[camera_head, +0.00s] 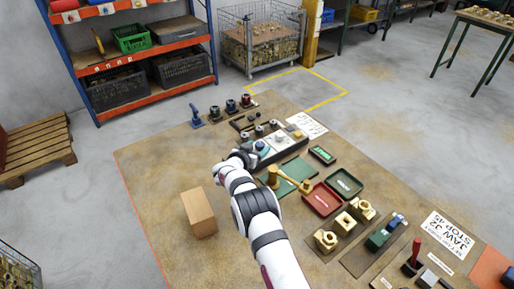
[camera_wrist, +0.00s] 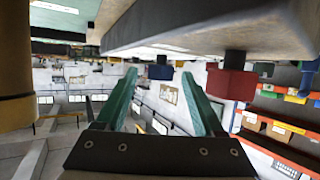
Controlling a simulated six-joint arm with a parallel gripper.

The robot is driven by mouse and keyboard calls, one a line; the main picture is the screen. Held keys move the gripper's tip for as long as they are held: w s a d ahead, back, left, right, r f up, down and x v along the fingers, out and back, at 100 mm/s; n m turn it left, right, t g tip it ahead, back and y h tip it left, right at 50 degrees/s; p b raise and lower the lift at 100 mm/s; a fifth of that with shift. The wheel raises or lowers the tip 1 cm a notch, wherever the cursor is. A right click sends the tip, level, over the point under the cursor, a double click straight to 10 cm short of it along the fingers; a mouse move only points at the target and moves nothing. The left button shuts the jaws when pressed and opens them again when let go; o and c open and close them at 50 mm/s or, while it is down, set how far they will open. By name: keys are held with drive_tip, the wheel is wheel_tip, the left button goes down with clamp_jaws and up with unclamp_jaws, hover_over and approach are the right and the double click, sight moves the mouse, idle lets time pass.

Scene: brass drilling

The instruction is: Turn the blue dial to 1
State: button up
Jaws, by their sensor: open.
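A blue dial (camera_head: 262,147) sits at the near left of a control panel with a pale face (camera_head: 280,143) on the table. My gripper (camera_head: 243,156) is low beside the panel's left end, close to the dial. The arm partly hides this area, and I cannot tell whether the gripper touches the dial. In the wrist view my gripper (camera_wrist: 163,95) shows two green fingers spread apart with nothing between them. A small blue block (camera_wrist: 160,72) and a red block (camera_wrist: 232,82) show beyond the fingers; I cannot tell if either is the dial. The number 1 is unreadable.
A wooden block (camera_head: 199,213) stands on the left. Several dark-based knobs (camera_head: 231,106) stand behind the panel. The table's left side is mostly clear.

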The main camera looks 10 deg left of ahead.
clamp_jaws()
drive_tip(key=shift+w+a+r+m+h, duration=0.1)
drive_tip(key=shift+w+m+h, duration=0.05)
drive_tip(key=shift+m+h, duration=0.15)
drive_tip(key=shift+m+g+h, duration=0.3)
drive_tip(key=shift+m+h, duration=0.2)
drive_tip(key=shift+h, duration=0.1)
unclamp_jaws()
drive_tip(key=shift+a, duration=0.1)
drive_tip(key=v, duration=0.7)
drive_tip(key=shift+s+r, duration=0.1)
drive_tip(key=shift+s, duration=0.2)
